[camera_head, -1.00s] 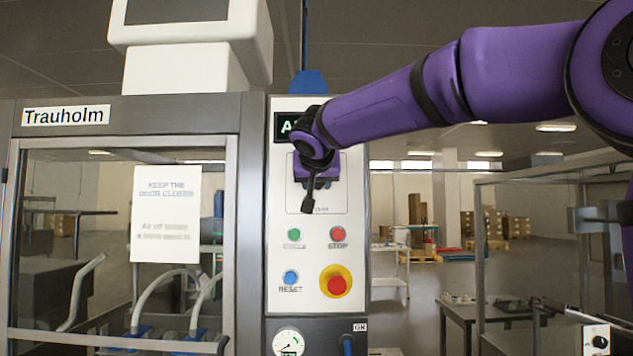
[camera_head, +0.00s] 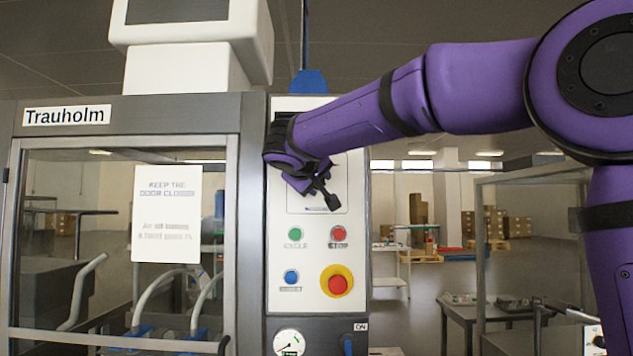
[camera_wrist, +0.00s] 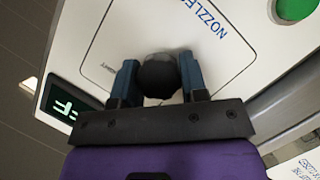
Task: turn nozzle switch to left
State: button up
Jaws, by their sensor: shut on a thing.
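The nozzle switch is a round black knob (camera_wrist: 158,76) on a white panel plate, with the blue lettering "NOZZLES" beside it in the wrist view. My gripper (camera_wrist: 158,80) has one finger on each side of the knob and is shut on it. In the head view my gripper (camera_head: 312,182) is at the upper part of the control panel (camera_head: 310,255), with its wrist tilted toward the lower right. The knob is hidden there behind my gripper and wrist.
Below are a green button (camera_head: 295,233), a red stop button (camera_head: 338,233), a blue reset button (camera_head: 291,277) and a red emergency button (camera_head: 337,284) on yellow. A lit display (camera_wrist: 65,105) is close by. A glazed machine door (camera_head: 120,250) stands to the left.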

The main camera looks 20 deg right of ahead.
jog(key=n+h, duration=0.1)
jog(key=n, duration=0.2)
jog(key=shift+n+t+h, duration=0.3)
jog(key=shift+t+h, duration=0.1)
jog(key=shift+f+n+t+h, duration=0.1)
jog(key=shift+n+t+h, duration=0.4)
jog(key=shift+n, duration=1.1)
jog(key=o, duration=0.9)
jog(key=shift+a, duration=0.1)
jog(key=v, duration=1)
jog(key=shift+s+a, duration=0.2)
jog(key=shift+a, duration=0.15)
jog(key=shift+f, duration=0.1)
